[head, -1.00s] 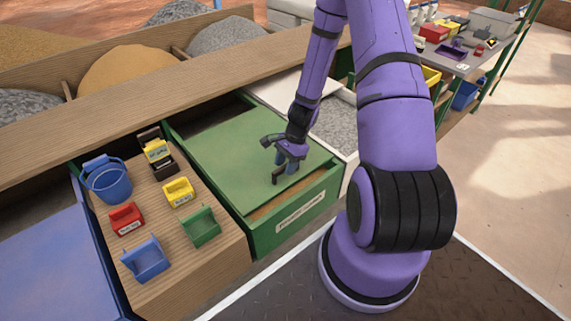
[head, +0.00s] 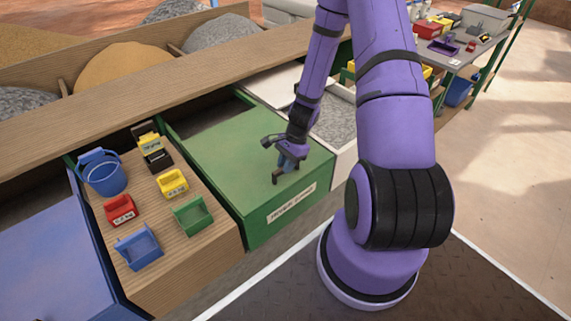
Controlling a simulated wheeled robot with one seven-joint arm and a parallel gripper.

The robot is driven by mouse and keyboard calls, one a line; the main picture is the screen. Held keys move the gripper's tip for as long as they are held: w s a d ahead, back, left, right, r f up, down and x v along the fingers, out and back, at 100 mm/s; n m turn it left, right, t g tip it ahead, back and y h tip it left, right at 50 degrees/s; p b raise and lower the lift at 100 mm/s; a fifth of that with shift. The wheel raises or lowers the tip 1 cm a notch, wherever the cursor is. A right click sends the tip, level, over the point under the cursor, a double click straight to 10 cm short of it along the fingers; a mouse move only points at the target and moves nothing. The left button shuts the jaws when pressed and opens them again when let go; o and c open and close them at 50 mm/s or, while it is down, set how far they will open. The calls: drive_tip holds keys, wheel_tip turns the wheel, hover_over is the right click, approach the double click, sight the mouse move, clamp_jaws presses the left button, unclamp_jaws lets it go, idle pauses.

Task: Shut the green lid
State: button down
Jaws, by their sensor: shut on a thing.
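The green lid (head: 235,145) is a flat panel on the green bin (head: 262,228), which has a white label on its front. The lid's front edge meets the bin's front wall, and no opening shows there. A dark strip shows behind the lid's back edge. My gripper (head: 284,174) is low over the front part of the lid, fingers pointing down. It is shut on the lid's grip, which the fingers mostly hide.
A wooden block top left of the bin holds a blue bucket (head: 103,173) and several small red, yellow, green and blue trays. A wooden ledge (head: 130,95) runs behind. A white bin of gravel (head: 335,120) adjoins on the right.

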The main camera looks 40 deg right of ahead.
drive_tip(key=c, duration=1.1)
unclamp_jaws()
drive_tip(key=shift+s, duration=0.3)
drive_tip(key=v, duration=1)
drive_tip(key=shift+w+d+r, duration=0.1)
drive_tip(key=shift+d+r, duration=0.1)
drive_tip(key=shift+r, duration=0.15)
